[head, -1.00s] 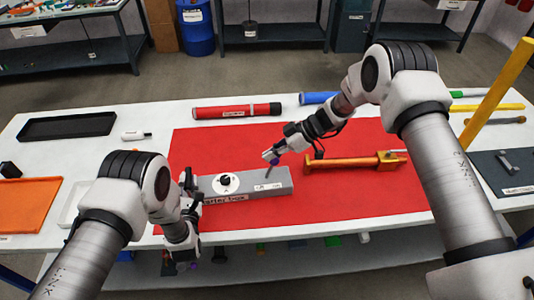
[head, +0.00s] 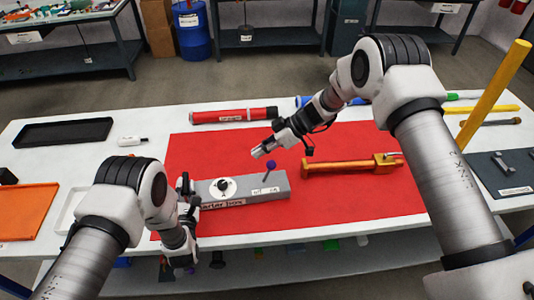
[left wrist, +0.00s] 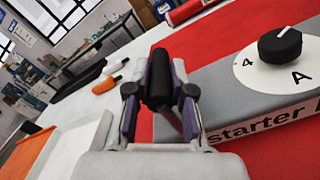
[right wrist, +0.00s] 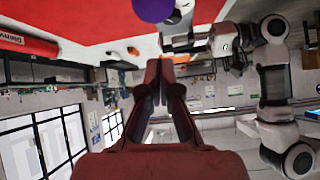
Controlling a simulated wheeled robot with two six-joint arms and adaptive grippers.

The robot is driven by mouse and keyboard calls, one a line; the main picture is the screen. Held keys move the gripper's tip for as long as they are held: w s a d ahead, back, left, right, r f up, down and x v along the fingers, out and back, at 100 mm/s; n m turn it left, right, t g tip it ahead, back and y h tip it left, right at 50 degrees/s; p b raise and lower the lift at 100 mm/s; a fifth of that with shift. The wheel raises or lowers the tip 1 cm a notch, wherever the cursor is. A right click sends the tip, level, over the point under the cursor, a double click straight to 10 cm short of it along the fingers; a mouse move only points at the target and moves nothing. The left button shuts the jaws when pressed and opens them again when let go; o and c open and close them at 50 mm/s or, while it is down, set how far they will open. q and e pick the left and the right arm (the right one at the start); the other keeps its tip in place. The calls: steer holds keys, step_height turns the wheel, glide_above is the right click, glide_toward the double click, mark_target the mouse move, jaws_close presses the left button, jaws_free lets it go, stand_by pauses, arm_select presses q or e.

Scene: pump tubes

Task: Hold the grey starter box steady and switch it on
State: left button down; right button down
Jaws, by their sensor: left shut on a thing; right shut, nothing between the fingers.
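The grey starter box (head: 248,188) lies on the red mat. On its top are a white dial with a black knob (head: 223,187) and, near its right end, a lever with a purple ball (head: 271,165) standing up from it. My left gripper (head: 185,190) is at the box's left end. In the left wrist view it is shut on a black bar-like handle (left wrist: 158,75), beside the box. My right gripper (head: 257,153) is shut and empty, above and left of the purple ball, apart from it. The ball also shows in the right wrist view (right wrist: 153,9).
An orange pump-like tube (head: 345,166) lies right of the box on the red mat (head: 330,205). A red tube (head: 234,115) lies behind. A black tray (head: 62,132) and an orange tray (head: 25,210) are at left. A yellow post (head: 494,95) stands at right.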

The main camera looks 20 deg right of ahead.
arm_select(q)
steer(key=shift+d, duration=0.1)
arm_select(e)
steer(key=w+r+v, duration=0.1)
steer(key=v, duration=0.8)
steer(key=shift+s+a+r, duration=0.2)
steer(key=shift+s, duration=0.2)
